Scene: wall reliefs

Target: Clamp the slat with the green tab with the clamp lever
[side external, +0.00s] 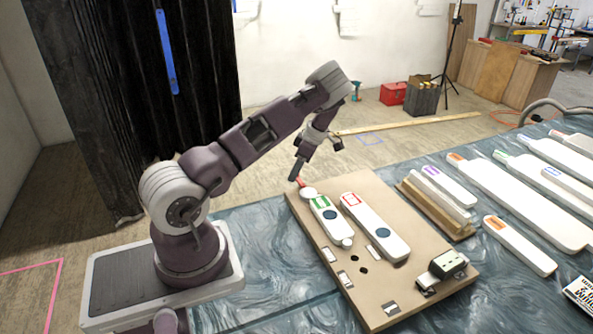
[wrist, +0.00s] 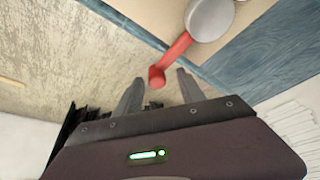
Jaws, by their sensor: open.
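The slat with the green tab (side external: 330,222) is white with a dark blue disc and lies on the brown board (side external: 425,305). The clamp lever has a red handle (wrist: 172,55) and a round grey hub (wrist: 208,18). In the side view its hub (side external: 308,192) is at the slat's far end. My gripper (side external: 294,178) is close to the red handle at the board's far-left corner. In the wrist view my gripper (wrist: 160,82) is open, and the handle's knobbed end appears between the fingertips. I cannot tell whether they touch it.
A longer white slat with a red tab (side external: 378,230) lies right of the green-tabbed one. A dark block (side external: 447,264) stands near the board's right corner. Several more slats (side external: 520,245) lie on the blue table to the right.

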